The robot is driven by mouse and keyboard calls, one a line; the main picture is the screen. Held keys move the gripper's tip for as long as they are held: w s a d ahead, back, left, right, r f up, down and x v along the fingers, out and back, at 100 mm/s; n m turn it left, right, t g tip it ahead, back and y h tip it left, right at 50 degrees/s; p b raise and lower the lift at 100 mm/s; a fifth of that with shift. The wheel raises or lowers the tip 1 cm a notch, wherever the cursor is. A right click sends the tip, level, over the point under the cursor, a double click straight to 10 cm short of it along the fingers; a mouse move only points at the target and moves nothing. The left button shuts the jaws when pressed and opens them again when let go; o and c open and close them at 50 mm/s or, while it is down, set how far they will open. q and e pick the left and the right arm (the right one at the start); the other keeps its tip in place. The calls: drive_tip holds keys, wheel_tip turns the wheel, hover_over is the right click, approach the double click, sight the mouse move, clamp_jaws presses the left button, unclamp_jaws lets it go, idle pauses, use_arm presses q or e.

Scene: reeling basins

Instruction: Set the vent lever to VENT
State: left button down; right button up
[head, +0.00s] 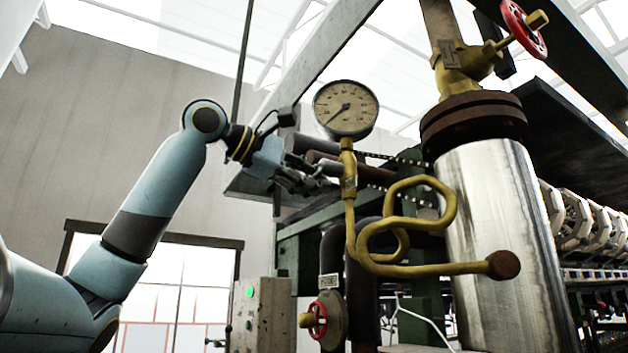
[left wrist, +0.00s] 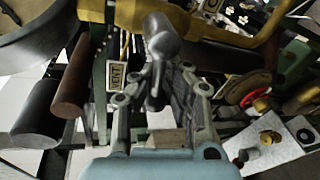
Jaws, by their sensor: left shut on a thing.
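My left gripper (head: 322,180) reaches in from the left at the yellow gauge pipe (head: 348,160), just below the round pressure gauge (head: 346,108). In the left wrist view, its fingers (left wrist: 157,85) are closed around the grey vent lever (left wrist: 161,45), whose rounded end stands out beyond them. A plate reading VENT (left wrist: 117,76) is to the left of the lever. I cannot tell exactly which mark the lever points at. My right gripper is not in view.
A coiled yellow pipe (head: 415,268) runs to a shiny metal cylinder (head: 510,240) on the right. A red valve wheel (head: 317,320) is below, beside a grey box with a green light (head: 262,315). Another red wheel (head: 524,30) is at top right.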

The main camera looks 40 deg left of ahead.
use_arm(q)
drive_tip(key=shift+w+d, duration=0.1)
drive_tip(key=shift+w, duration=0.1)
drive_tip(key=shift+r+m+p, duration=0.4)
drive_tip(key=shift+m+p, duration=0.25)
drive_tip(key=shift+m, duration=0.05)
drive_tip(key=shift+r+m+t+y, duration=0.15)
drive_tip(key=shift+m+t+y, duration=0.15)
drive_tip(key=shift+m+y, duration=0.15)
drive_tip(key=c, duration=2)
unclamp_jaws()
drive_tip(key=shift+r, duration=0.1)
